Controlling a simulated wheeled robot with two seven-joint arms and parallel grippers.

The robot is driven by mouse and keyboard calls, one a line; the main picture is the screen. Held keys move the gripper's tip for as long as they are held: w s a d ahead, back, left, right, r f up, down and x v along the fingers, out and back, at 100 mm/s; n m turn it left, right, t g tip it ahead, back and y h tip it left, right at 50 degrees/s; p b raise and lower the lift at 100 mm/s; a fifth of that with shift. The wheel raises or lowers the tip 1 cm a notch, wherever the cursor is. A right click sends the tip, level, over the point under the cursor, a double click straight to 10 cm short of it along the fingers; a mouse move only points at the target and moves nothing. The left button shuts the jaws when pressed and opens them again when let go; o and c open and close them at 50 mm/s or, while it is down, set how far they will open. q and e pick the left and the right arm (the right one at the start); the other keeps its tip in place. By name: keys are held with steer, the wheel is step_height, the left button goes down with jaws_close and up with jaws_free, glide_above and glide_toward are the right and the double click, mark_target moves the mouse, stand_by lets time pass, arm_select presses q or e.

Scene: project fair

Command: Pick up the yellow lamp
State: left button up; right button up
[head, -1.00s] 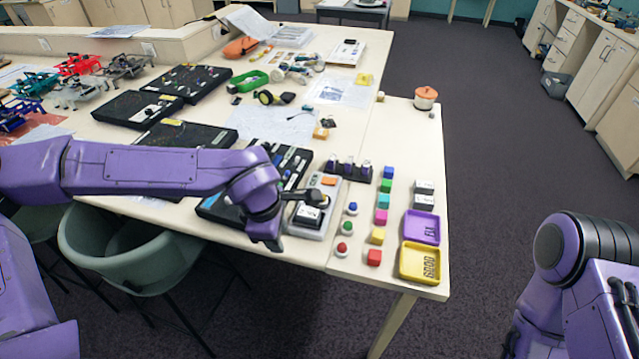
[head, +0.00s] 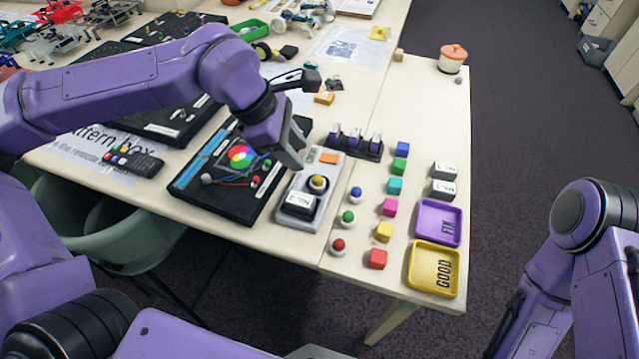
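The yellow lamp (head: 318,183), a small round dome on a pale base, sits on the grey tester (head: 298,217) near the table's front edge. My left gripper (head: 297,146) is above and slightly left of the lamp, at the tester's back left. Its fingers look apart and nothing shows between them. The lamp is in plain view and apart from the fingers. My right arm shows at the right edge, but its gripper is out of view.
Blue (head: 355,194), green (head: 348,217) and red (head: 338,245) lamps stand right of the tester, beside several coloured cubes. A purple tray (head: 421,227) and a yellow tray (head: 413,272) lie further right. A black board (head: 190,198) is on the left.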

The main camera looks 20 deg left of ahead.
mark_target(317, 177)
arm_select(q)
steer(key=p+x, duration=0.1)
steer(key=x, duration=0.8)
steer(key=shift+f+p, duration=0.15)
steer(key=shift+p, duration=0.15)
steer(key=shift+w+f, duration=0.1)
steer(key=shift+f, duration=0.05)
jaws_close()
steer(key=shift+r, duration=0.2)
